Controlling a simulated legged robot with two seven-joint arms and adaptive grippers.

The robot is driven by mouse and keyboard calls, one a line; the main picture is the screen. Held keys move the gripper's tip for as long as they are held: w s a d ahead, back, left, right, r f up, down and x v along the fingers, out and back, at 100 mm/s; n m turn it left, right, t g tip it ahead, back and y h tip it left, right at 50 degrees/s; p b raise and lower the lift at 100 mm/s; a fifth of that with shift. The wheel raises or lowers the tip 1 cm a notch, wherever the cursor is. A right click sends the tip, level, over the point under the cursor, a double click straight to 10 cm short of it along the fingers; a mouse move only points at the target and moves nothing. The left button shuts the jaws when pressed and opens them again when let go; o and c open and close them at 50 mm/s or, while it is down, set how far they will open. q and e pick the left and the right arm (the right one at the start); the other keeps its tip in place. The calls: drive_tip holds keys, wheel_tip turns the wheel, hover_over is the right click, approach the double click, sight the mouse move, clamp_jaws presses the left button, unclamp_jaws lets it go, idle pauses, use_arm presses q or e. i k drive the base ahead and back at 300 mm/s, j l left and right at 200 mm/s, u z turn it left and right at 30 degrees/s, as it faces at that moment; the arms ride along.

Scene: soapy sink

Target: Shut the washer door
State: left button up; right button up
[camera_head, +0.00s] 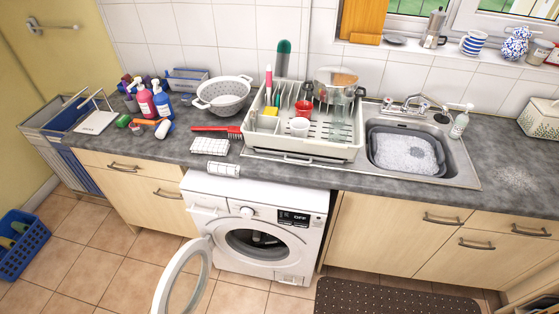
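The white washer (300,205) stands under the grey worktop in the middle of the camera_head view. Its round door (166,290) is open and swung out to the lower left of the drum opening (260,244). The door's lower edge runs to the bottom of the picture. The dark drum opening is uncovered, and the small display at its upper right is lit. Neither of my grippers shows in this view, so I cannot see whether they are open or shut.
The tiled floor is clear around the door. A brown mat (395,298) lies to the right and a blue basket (22,245) at the far left. A dish rack (322,149), a colander (223,95) and a soapy sink (405,150) take up the worktop above.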

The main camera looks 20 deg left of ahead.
sight(205, 247)
drive_tip(key=k+j+z, duration=0.15)
drive_tip(key=k+j, duration=0.7)
drive_tip(key=j, duration=0.3)
drive_tip(key=k+j+z, duration=0.1)
drive_tip(key=j, duration=0.3)
drive_tip(key=k+j, duration=0.1)
drive_tip(key=j, duration=0.3)
drive_tip(key=k+j+z, duration=0.1)
drive_tip(key=j, duration=0.25)
drive_tip(key=k+j+z, duration=0.1)
drive_tip(key=j, duration=0.3)
drive_tip(key=k+j, duration=0.15)
drive_tip(key=j, duration=0.2)
drive_tip(key=k+j+z, duration=0.1)
drive_tip(key=j, duration=0.3)
